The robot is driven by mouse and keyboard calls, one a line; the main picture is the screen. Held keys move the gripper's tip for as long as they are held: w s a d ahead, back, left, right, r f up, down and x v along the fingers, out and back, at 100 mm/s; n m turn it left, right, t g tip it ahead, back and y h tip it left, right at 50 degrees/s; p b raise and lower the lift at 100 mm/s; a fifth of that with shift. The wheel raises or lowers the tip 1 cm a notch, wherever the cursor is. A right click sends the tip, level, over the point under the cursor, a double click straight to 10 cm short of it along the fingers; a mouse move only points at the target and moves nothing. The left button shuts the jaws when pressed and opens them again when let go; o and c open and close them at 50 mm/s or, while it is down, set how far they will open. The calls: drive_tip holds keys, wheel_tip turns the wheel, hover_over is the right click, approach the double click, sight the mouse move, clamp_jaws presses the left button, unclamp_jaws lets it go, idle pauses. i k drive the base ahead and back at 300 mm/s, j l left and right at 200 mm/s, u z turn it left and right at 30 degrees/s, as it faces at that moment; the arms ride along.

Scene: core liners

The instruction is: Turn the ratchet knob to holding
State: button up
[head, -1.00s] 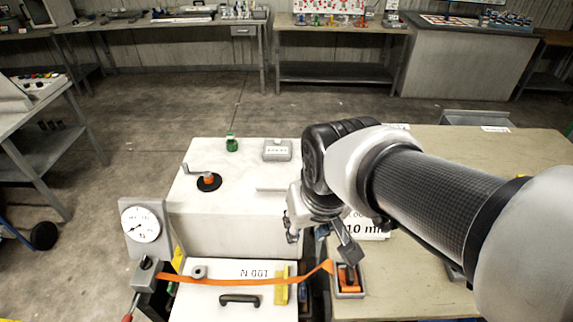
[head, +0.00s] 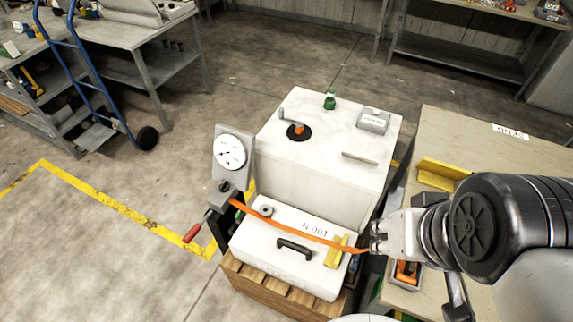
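The grey ratchet body (head: 228,189) stands at the left side of the white lid, below a round white dial gauge (head: 230,152). A lever with a red grip (head: 192,233) sticks out from it to the lower left. I cannot make out which position its knob is in. An orange strap (head: 300,232) runs from the ratchet across the lid to the right. My gripper (head: 376,238) is at the strap's right end, well away from the ratchet. Its small fingers point left. Whether they touch or hold the strap is unclear.
The white lid (head: 265,246) carries a black handle (head: 294,249), a grey ring (head: 266,211) and a yellow corner piece (head: 337,251). A taller white block (head: 330,140) stands behind. A beige table (head: 500,160) is at right. The floor left of the ratchet is clear.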

sight(224, 187)
drive_tip(key=u, duration=1.2)
